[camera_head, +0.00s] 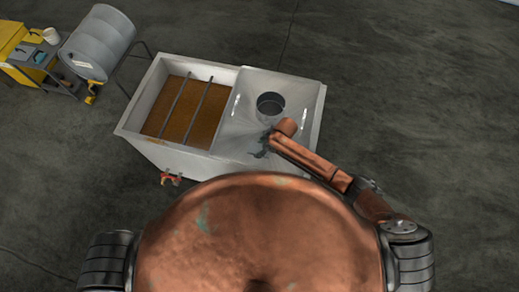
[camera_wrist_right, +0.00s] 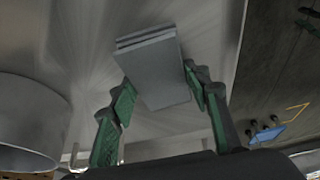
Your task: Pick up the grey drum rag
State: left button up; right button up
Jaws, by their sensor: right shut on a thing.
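The grey drum rag (camera_wrist_right: 152,68) shows in the right wrist view as a folded, layered grey block. It sits between the two green-padded fingers of my right gripper (camera_wrist_right: 161,90), which is shut on it. In the head view my right gripper (camera_head: 263,147) is over the sloped steel top of the tank, just in front of the round opening. The rag is too small to make out there. I cannot tell whether the rag still touches the steel surface. My left gripper is not in view.
The steel tank (camera_head: 137,108) has an open bay with brown contents and two bars. A grey drum (camera_head: 97,42) and cart stand at the upper left. Floor right is clear.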

aim_at(256, 148)
jog(key=shift+r, duration=0.15)
jog(key=shift+r, duration=0.35)
notch_tip(256, 148, up, 3)
jog(key=shift+r, duration=0.1)
jog(key=s+r, duration=0.9)
jog(key=s, duration=0.5)
jog(key=shift+r+p, duration=0.15)
jog(key=shift+p, duration=0.3)
jog(key=shift+a, duration=0.1)
